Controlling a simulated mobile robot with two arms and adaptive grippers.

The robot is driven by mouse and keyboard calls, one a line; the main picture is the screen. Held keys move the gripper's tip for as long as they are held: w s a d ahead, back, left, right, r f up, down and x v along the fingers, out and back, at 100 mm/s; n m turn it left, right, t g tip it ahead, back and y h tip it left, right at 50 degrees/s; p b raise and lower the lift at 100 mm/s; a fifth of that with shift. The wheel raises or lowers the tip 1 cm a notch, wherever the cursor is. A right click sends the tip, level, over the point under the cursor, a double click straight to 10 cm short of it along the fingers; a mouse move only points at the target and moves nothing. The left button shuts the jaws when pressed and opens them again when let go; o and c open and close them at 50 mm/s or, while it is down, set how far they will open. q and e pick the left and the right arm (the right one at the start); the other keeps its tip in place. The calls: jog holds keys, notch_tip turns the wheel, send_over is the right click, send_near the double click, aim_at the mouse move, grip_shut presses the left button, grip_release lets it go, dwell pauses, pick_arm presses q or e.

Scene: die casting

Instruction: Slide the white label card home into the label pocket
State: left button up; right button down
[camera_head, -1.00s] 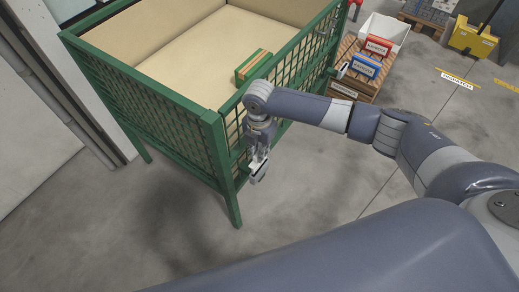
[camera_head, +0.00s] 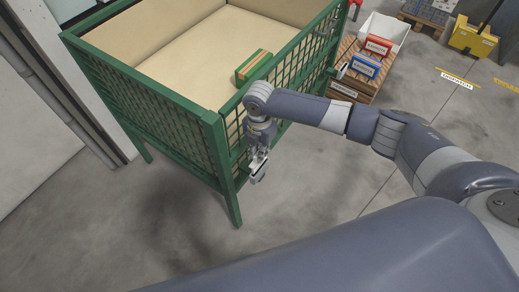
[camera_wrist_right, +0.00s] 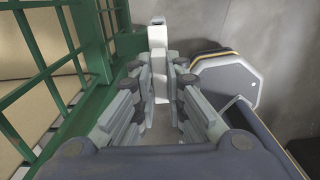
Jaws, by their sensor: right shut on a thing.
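My right gripper (camera_head: 258,172) hangs beside the green mesh side of the large bin, near its front corner leg. In the right wrist view my right gripper (camera_wrist_right: 160,95) is shut on a narrow white piece, seen nearly edge-on, which I take for the white label card (camera_wrist_right: 159,72). The piece stands out past the fingertips, close to the green frame. I cannot tell whether it touches the frame. The label pocket cannot be made out in either view. My left gripper is not in view.
The green mesh bin (camera_head: 212,122) has a tan lining and a small green and orange block (camera_head: 253,67) inside. Grey floor around the gripper is clear.

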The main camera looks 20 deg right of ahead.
jog(key=shift+f+b, duration=1.6)
jog(key=shift+f, duration=1.4)
jog(key=c, duration=1.6)
grip_release()
jog(key=shift+o, duration=0.2)
notch_tip(320, 180, up, 12)
jog(key=shift+f, duration=0.1)
